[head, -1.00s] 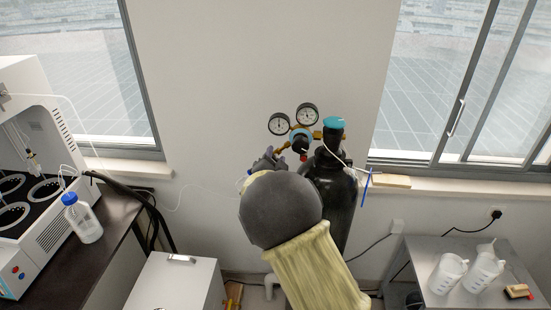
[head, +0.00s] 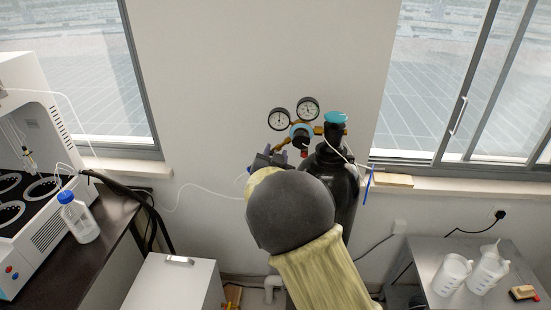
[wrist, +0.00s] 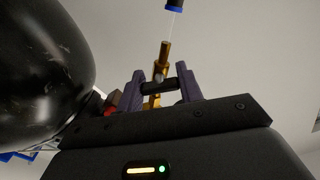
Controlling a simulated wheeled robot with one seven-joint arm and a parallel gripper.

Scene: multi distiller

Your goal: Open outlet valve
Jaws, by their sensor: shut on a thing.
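In the wrist view, a brass outlet stem (wrist: 162,62) rises beyond a short black outlet valve handle (wrist: 158,87). My gripper (wrist: 160,88) has its two purple fingers on either side of this handle, shut on it. In the head view my gripper (head: 266,158) is at the regulator's lower left, partly hidden by my arm.
The cylinder (wrist: 45,65) bulks close on the left in the wrist view. A thin white tube (head: 205,187) runs left to the distiller (head: 50,225). A blue-capped bottle (head: 80,217) stands beside it. A steel table (head: 435,255) with white jugs is at right.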

